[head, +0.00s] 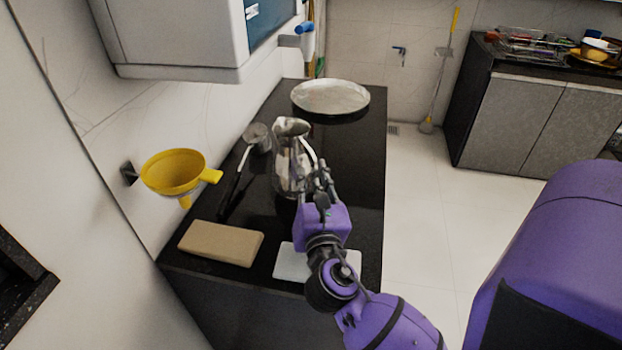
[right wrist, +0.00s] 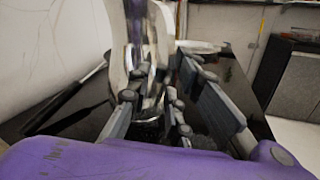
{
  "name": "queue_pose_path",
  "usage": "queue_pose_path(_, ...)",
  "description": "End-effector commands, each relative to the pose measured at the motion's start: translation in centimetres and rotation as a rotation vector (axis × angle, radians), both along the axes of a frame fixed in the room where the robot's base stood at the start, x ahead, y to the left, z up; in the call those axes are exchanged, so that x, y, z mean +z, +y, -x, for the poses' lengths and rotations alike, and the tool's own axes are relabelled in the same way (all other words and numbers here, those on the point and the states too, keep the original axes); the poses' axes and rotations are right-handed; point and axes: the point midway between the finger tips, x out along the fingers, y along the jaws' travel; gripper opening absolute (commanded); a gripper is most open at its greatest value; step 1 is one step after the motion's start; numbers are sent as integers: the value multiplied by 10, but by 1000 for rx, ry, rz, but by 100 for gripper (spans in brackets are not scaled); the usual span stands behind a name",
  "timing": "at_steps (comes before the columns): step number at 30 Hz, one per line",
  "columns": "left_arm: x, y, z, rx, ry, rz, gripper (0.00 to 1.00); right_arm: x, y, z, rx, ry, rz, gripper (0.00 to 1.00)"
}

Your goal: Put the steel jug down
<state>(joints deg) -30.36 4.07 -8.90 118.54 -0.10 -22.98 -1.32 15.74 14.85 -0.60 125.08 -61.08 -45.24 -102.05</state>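The steel jug (head: 290,168) is a shiny, rounded vessel with a wide spout and a looped handle on its right side. It looks roughly upright over the middle of the black counter (head: 352,150). I cannot tell whether its base touches the counter. My right gripper (head: 322,183) is at the handle and looks closed around it. In the right wrist view the gripper's fingers (right wrist: 168,92) lie on both sides of the handle, with the jug's pale, reflective body (right wrist: 120,50) just beyond. My left gripper is out of view.
A yellow funnel (head: 172,170) hangs from the left wall. A tan block (head: 221,243) and a white slab (head: 290,264) lie at the near end. A small metal pot with a dark handle (head: 257,135) is left of the jug; a round metal tray (head: 331,96) is behind.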

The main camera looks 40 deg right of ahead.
Motion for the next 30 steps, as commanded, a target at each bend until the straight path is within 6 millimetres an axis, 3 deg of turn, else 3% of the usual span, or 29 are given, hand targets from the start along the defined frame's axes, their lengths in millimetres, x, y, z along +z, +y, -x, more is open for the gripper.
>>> queue_pose_path(13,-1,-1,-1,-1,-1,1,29,2,3,5,1,2,-1,27)
queue_pose_path(24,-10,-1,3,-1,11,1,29,-4,40,71,0,5,-4,27)
queue_pose_path(30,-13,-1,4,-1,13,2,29,-3,55,96,1,3,-1,27)
